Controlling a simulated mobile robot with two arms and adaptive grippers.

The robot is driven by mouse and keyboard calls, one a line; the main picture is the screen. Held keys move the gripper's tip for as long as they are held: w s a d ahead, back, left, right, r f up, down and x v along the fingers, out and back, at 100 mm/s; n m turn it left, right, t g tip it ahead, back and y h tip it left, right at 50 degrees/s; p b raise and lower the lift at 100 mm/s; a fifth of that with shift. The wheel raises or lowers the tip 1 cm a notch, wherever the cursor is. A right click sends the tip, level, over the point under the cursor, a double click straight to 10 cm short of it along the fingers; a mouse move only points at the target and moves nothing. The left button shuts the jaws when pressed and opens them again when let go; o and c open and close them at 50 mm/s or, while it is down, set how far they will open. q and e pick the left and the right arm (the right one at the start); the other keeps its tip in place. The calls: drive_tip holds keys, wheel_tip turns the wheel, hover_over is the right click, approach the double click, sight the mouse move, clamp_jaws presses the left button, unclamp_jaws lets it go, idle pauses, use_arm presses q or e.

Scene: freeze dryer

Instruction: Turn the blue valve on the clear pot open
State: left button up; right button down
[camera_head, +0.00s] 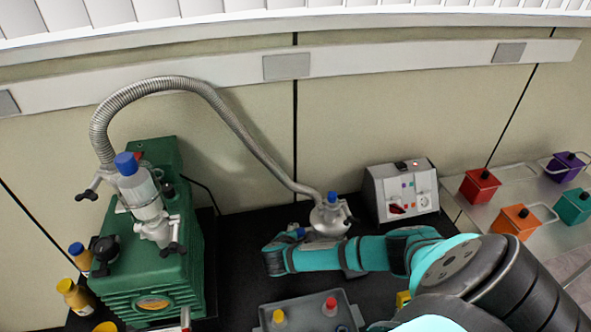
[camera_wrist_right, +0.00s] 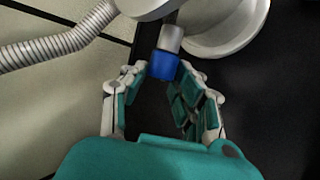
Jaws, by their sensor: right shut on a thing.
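A small pale grey pot (camera_head: 324,221) stands on the dark bench, with a blue knob (camera_head: 332,197) on top and a hose joined to it. A blue valve (camera_head: 300,232) sticks out from its lower left side. My right gripper (camera_head: 284,241) reaches in from the right, in front of the pot. In the right wrist view the blue valve (camera_wrist_right: 164,65), on a grey stem, sits between the fingertips of my right gripper (camera_wrist_right: 163,76), which is shut on it. The exact finger contact is partly hidden. My left gripper is not in view.
A green pump (camera_head: 150,270) carrying a clear vessel with a blue cap (camera_head: 126,163) stands at left. A ribbed hose (camera_head: 215,100) arches to the pot. A grey control box (camera_head: 401,190) stands behind right. A grey tray (camera_head: 264,312) with coloured caps lies in front.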

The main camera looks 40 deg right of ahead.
drive_tip(key=t+h+b, duration=0.1)
drive_tip(key=b, duration=0.1)
drive_tip(key=f+m+t+h+b, duration=0.1)
drive_tip(key=t+b, duration=0.1)
drive_tip(key=b, duration=0.1)
drive_tip(key=shift+s+a+f+h, duration=0.1)
drive_tip(key=shift+s+h, duration=0.1)
drive_tip(key=shift+h, duration=0.2)
drive_tip(key=shift+m+t+h+b, duration=0.3)
drive_tip(key=shift+t+h+b, duration=0.2)
drive_tip(key=shift+b, duration=0.45)
drive_tip(key=shift+r, duration=0.2)
drive_tip(key=c, duration=1)
unclamp_jaws()
drive_tip(key=v, duration=1.2)
